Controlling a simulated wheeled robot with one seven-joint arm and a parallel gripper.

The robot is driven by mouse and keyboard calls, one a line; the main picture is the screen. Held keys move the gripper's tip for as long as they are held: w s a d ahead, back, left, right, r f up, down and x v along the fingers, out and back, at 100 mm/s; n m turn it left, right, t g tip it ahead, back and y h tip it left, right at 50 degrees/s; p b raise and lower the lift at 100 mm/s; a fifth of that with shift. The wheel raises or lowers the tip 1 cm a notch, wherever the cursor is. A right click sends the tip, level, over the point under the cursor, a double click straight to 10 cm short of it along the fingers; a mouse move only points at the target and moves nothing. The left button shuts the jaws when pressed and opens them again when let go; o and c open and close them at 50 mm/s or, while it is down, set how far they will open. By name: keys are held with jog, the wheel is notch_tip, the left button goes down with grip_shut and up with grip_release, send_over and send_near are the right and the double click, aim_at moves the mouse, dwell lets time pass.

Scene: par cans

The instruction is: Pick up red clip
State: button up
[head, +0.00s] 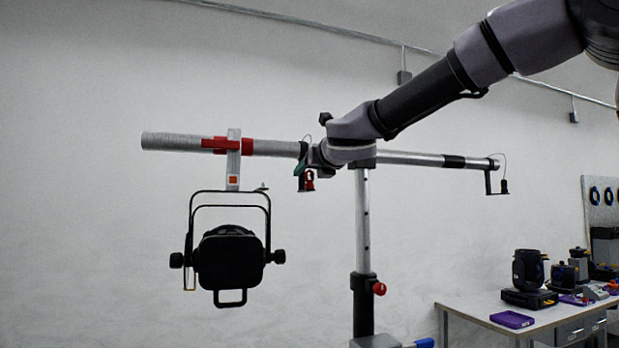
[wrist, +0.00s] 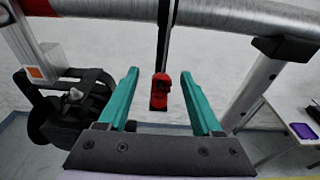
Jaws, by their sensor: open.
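The red clip (head: 309,181) hangs below the horizontal pipe in the head view, close to my gripper (head: 300,170). In the wrist view, the red clip (wrist: 160,90), with a dark lower end, hangs from a black strap or bar. It appears between the two green fingers of my gripper (wrist: 160,75), with a gap on each side. My gripper is open and empty. I cannot tell how far the clip is in depth from the fingertips. My wrist hides part of the pipe in the head view.
The pipe (head: 420,158) lies across an upright stand (head: 363,220). A black par can (head: 230,260) hangs from the pipe at left by a clamp with red parts (head: 220,144). Another dark hanging piece (head: 497,180) is at right. A workbench (head: 470,312) with equipment stands at lower right.

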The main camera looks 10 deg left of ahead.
aim_at(309, 175)
jog(key=x, duration=0.4)
jog(key=shift+w+a+f, duration=0.1)
jog(key=shift+w+f, duration=0.2)
grip_shut()
dwell(1.1)
